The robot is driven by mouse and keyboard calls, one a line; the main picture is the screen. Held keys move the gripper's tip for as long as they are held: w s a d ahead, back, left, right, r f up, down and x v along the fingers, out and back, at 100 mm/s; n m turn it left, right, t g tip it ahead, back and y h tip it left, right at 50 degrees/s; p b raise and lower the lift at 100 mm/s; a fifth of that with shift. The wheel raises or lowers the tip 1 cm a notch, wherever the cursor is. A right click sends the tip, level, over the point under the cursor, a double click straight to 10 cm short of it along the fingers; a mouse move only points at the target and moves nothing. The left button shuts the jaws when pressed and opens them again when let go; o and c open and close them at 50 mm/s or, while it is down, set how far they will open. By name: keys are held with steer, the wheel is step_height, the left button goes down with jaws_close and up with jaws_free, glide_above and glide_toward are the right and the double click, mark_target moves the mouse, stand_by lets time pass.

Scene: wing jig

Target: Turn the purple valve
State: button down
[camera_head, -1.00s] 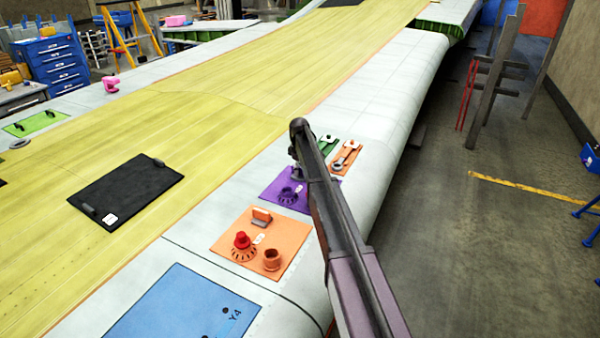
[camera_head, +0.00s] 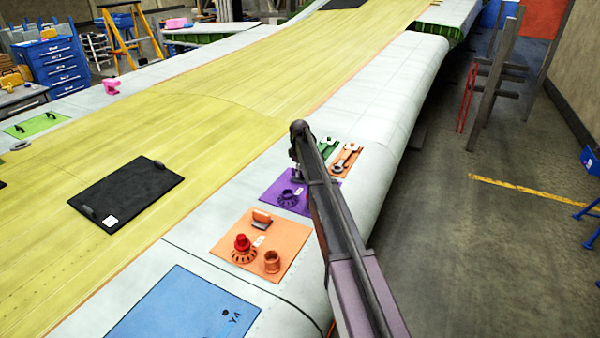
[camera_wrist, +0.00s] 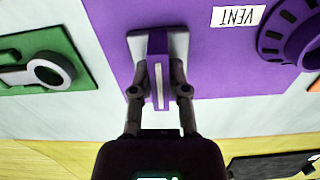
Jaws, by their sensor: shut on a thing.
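The purple valve handle (camera_wrist: 157,68), a bar with a pale stripe, stands over a light grey base on the purple panel (camera_wrist: 108,20) in the wrist view. My gripper (camera_wrist: 160,88) is shut on this handle, one finger on each side. In the head view the purple panel (camera_head: 272,186) lies on the wing near its right edge. There my arm covers part of the panel and most of the valve.
An orange panel (camera_head: 285,232) with a red knob (camera_head: 242,243) lies nearer. Green and orange (camera_head: 345,160) panels lie beyond. A black panel (camera_head: 125,193) is to the left.

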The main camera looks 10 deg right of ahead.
steer(key=m, duration=0.4)
steer(key=shift+s+m, duration=0.1)
steer(key=shift+m, duration=0.3)
steer(key=m, duration=0.4)
steer(key=shift+m, duration=0.3)
steer(key=m, duration=0.8)
steer(key=c, duration=0.6)
jaws_free()
